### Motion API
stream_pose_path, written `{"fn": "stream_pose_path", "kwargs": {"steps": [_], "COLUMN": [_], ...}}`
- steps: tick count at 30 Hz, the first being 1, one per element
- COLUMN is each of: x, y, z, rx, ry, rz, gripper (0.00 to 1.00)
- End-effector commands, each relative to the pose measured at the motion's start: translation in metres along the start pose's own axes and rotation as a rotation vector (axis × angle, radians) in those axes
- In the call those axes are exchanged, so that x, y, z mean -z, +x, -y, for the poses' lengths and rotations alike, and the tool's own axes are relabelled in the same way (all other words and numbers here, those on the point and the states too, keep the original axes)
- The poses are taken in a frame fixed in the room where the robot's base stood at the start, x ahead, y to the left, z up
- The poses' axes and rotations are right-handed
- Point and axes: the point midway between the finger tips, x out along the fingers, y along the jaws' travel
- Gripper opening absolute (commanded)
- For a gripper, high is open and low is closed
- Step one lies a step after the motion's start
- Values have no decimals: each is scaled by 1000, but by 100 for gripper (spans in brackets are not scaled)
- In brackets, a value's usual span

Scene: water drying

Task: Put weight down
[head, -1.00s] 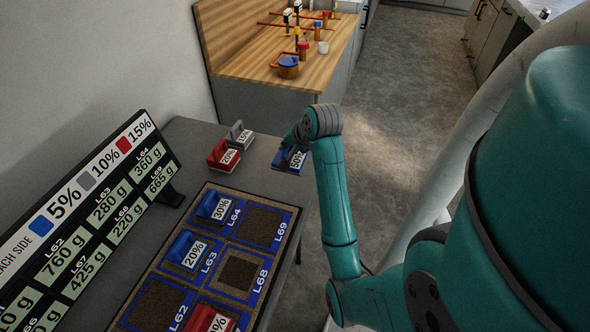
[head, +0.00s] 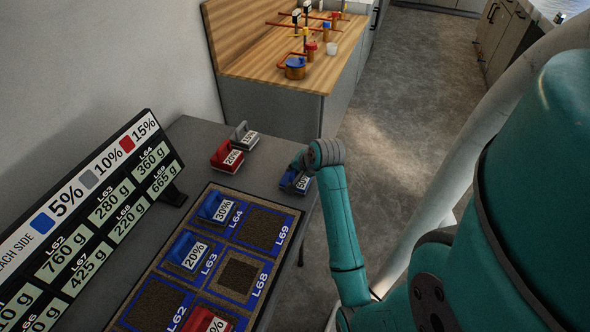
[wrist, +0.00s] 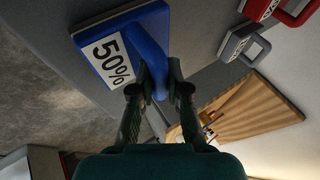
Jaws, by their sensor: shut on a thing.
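A blue weight with a white label reading 50% (wrist: 113,57) fills the upper part of the wrist view, its blue handle between my fingers. My gripper (wrist: 160,88) is shut on that handle. In the head view the blue weight (head: 293,184) is at the right edge of the grey table, partly hidden by my gripper (head: 300,165). I cannot tell whether its base touches the table top.
A red 20% weight (head: 226,158) and a grey 15% weight (head: 243,137) stand to the left of it. A board with marked squares (head: 278,206) holds blue 30% (head: 216,207) and 20% weights (head: 186,250) and a red one. A sign (head: 92,215) stands at the left.

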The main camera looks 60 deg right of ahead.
Motion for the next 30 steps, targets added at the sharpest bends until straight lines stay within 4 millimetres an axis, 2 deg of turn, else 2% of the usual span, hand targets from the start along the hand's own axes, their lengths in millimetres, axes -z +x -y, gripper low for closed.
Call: {"fn": "stream_pose_path", "kwargs": {"steps": [11,12,15,25,30], "x": [-1,-1,-1,0,1], "y": [3,4,4,2,-17], "z": [-2,-2,-2,-1,-1], "rx": [1,1,1,1,2], "ry": [-1,-1,-1,-1,0], "rz": [-1,-1,-1,-1,-3], "gripper": [0,20,40,40,40]}}
